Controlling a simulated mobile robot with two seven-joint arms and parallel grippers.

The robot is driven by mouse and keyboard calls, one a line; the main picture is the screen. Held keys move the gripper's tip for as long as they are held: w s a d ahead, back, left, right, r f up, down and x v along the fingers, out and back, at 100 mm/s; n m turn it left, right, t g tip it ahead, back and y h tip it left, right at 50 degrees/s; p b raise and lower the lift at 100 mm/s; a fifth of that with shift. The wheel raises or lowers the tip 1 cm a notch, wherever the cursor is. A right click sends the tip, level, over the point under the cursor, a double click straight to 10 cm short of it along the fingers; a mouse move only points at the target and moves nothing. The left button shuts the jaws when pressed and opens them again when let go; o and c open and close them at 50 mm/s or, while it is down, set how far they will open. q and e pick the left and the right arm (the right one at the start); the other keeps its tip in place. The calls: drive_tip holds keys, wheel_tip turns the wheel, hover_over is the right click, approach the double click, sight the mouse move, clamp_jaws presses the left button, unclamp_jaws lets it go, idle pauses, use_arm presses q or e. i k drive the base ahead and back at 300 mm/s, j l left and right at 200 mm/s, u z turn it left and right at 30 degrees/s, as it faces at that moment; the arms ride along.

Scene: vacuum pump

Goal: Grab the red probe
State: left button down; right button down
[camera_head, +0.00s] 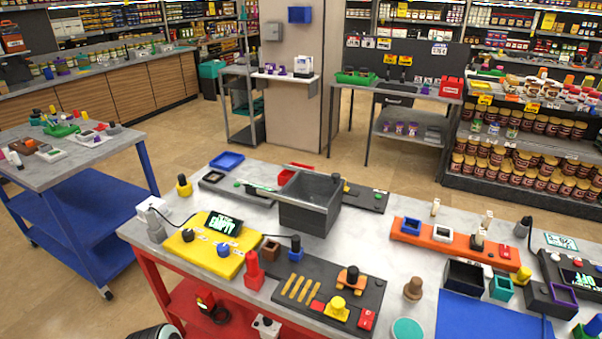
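A red upright piece with a narrow top and wider base, which looks like the red probe (254,272), stands at the front edge of the grey table (160,240). It is just right of the yellow board (205,250) with its lit display (223,224). A small brown block (270,250) is close behind it, and a dark board with yellow bars (300,288) lies to its right. Nothing visible holds the red probe. Neither of my grippers can be made out in the head view.
A dark grey open bin (308,205) stands behind the boards. An orange rail (455,243) and a blue mat (480,316) lie to the right. A blue cart (85,205) stands at the left. Bare tabletop shows around the middle.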

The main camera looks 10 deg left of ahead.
sight(251, 261)
drive_tip(key=i+j+z, duration=0.2)
drive_tip(key=j, duration=0.55)
drive_tip(key=j+z, duration=0.15)
drive_tip(key=j, duration=0.6)
drive_tip(key=k, duration=0.05)
